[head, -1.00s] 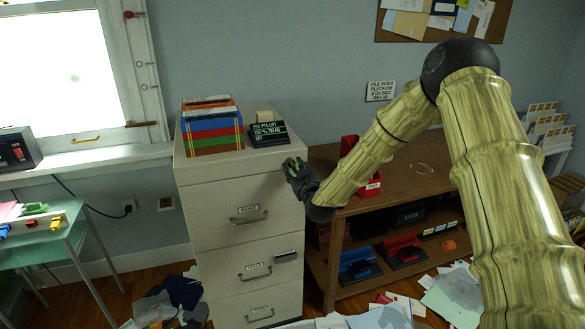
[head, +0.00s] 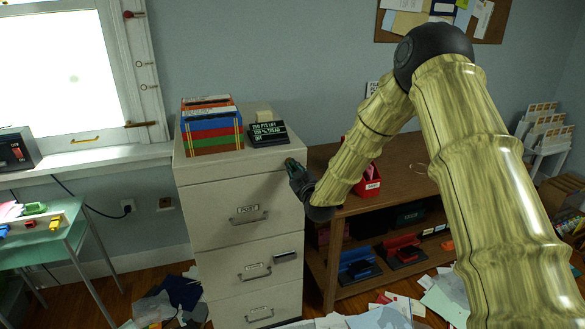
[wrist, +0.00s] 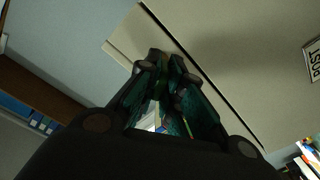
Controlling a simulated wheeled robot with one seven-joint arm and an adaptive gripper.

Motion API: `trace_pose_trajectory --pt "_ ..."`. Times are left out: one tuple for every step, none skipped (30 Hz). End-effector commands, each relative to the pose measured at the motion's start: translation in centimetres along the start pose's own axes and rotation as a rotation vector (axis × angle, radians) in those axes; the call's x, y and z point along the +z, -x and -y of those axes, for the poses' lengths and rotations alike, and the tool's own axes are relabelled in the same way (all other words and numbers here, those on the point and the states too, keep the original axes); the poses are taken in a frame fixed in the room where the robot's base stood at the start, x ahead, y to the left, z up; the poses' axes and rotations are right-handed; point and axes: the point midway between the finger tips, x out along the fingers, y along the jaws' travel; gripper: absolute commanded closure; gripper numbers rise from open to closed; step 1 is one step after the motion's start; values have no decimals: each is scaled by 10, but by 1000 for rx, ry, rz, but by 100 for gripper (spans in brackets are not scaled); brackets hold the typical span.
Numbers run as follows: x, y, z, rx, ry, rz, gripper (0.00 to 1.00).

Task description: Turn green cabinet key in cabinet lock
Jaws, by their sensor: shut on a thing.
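The beige filing cabinet (head: 238,195) stands left of centre in the head view. My gripper (head: 291,166) is at the upper right corner of its front face, by the top edge. In the wrist view my gripper (wrist: 165,75) is shut, with its fingertips close to the cabinet's top drawer front (wrist: 215,55). Something dark green shows between the fingertips, probably the green key (wrist: 160,88), but it is mostly hidden by the fingers. The cabinet lock is hidden behind the gripper, so I cannot tell how the key sits in it.
Books (head: 211,128) and a small black sign (head: 268,134) stand on the cabinet top. A brown shelf unit (head: 405,170) with a red holder stands close at the right. Papers (head: 380,317) litter the floor in front. A green table (head: 60,245) is at the left.

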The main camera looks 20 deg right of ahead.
Motion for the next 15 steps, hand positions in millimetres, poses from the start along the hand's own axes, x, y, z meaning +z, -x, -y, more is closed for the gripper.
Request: trace_pose_trajectory --pt "0 0 2 -3 40 -1 100" --pt "0 0 1 -2 63 -1 100" --pt "0 0 2 -3 93 -2 100" --pt "0 0 2 -2 116 -1 100" --pt "0 0 1 -2 138 -1 100" --pt "0 0 1 -2 168 -2 100" --pt "0 0 1 -1 190 -2 100" --pt "0 0 1 -1 209 -2 100" --pt "0 0 1 -1 232 -2 100" --pt "0 0 1 -1 247 -2 100" --pt "0 0 0 -1 258 -2 100" --pt "0 0 0 0 270 -1 100" --pt "0 0 0 0 276 -1 100" --pt "0 0 0 0 279 -1 100" --pt "0 0 0 0 281 -1 100"
